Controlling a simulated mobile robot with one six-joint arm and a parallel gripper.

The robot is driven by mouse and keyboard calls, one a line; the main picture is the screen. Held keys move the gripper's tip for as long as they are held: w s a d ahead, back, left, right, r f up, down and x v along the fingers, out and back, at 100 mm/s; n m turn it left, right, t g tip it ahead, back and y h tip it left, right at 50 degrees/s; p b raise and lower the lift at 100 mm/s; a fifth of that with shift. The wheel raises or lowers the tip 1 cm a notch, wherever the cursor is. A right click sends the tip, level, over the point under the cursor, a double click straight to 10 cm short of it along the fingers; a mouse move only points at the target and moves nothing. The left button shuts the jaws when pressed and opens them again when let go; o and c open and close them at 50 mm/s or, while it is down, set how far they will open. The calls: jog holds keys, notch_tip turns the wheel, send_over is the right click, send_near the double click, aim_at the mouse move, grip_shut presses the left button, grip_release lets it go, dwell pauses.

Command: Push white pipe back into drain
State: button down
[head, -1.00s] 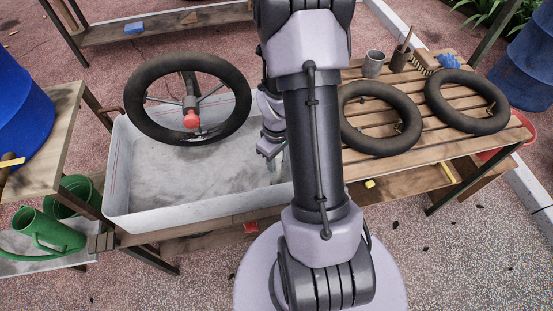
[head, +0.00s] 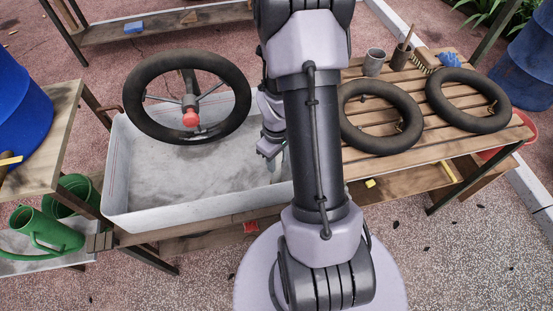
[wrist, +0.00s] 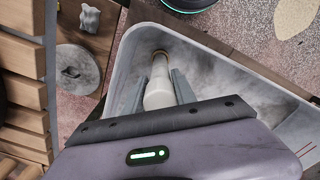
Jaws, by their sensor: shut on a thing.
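The white pipe (wrist: 159,88) stands between the two fingers of my gripper (wrist: 160,86) in the wrist view. The gripper is shut on it. The pipe's far end meets a brass-coloured drain ring (wrist: 158,54) in the corner of the pale basin (wrist: 213,58); I cannot tell how deep it sits. In the head view my gripper (head: 272,148) is low at the right end of the grey-white basin (head: 150,216). My arm hides most of the pipe and the drain there.
A black-tyred wheel (head: 137,116) with a red hub stands over the basin's back left. Two black tubes (head: 350,127) (head: 440,112) lie on the slatted bench (head: 415,143) to the right. Green cans (head: 52,236) and a blue barrel (head: 22,105) are at left.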

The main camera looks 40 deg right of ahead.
jog(key=shift+f+b, duration=0.95)
jog(key=shift+f, duration=0.25)
jog(key=c, duration=0.9)
grip_release()
notch_tip(320, 180, up, 17)
jog(key=p, duration=0.8)
jog(key=shift+r, duration=0.2)
